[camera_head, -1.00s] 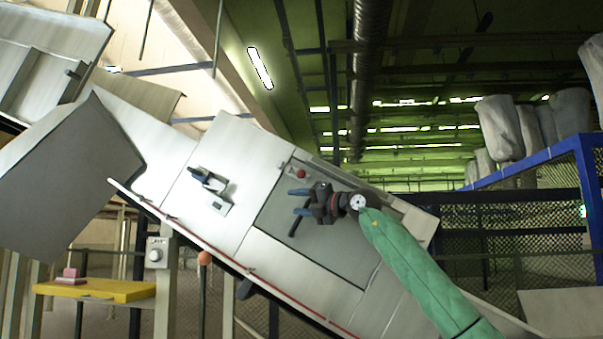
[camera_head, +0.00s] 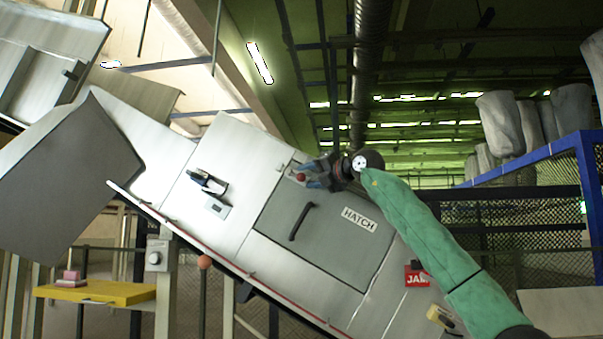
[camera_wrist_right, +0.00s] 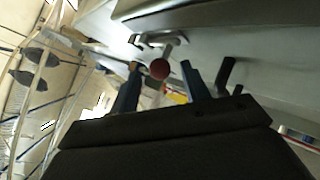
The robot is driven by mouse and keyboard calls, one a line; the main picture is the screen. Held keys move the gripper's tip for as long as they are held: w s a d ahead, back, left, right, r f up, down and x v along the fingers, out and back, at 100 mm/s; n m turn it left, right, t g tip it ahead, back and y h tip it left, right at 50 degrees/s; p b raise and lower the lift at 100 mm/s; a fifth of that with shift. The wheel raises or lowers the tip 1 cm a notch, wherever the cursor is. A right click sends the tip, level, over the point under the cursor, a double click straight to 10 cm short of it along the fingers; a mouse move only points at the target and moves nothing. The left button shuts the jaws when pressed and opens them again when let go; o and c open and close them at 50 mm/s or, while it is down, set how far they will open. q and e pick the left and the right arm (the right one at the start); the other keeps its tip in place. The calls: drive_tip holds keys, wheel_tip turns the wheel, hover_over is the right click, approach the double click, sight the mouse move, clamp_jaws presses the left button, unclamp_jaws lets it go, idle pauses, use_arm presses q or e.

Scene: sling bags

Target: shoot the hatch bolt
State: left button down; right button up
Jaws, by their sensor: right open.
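The hatch (camera_head: 325,240) is a grey panel in the sloping white machine, with a black bar handle (camera_head: 302,221) and a HATCH label (camera_head: 359,219). It looks closed. The bolt's red ball knob (camera_head: 300,177) shows near the hatch's upper edge. My right gripper (camera_head: 309,173) is open at the knob. In the right wrist view the red knob (camera_wrist_right: 159,69) appears between its two blue fingers, with a metal bolt part (camera_wrist_right: 158,40) behind it. Whether the fingers touch the knob cannot be told. My left gripper is not in view.
A second latch (camera_head: 207,182) sits on the white panel to the left. A red JAM label (camera_head: 416,277) is below my right arm. A yellow shelf (camera_head: 110,291) and a dial box (camera_head: 154,256) stand at lower left. A blue-railed fence (camera_head: 530,158) is at right.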

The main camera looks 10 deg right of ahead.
sight(305, 177)
drive_tip(key=shift+p+x, duration=0.95)
drive_tip(key=shift+x, duration=0.85)
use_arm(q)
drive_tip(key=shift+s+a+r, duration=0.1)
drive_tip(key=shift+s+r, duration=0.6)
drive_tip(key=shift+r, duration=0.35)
use_arm(e)
drive_tip(key=shift+c, duration=0.5)
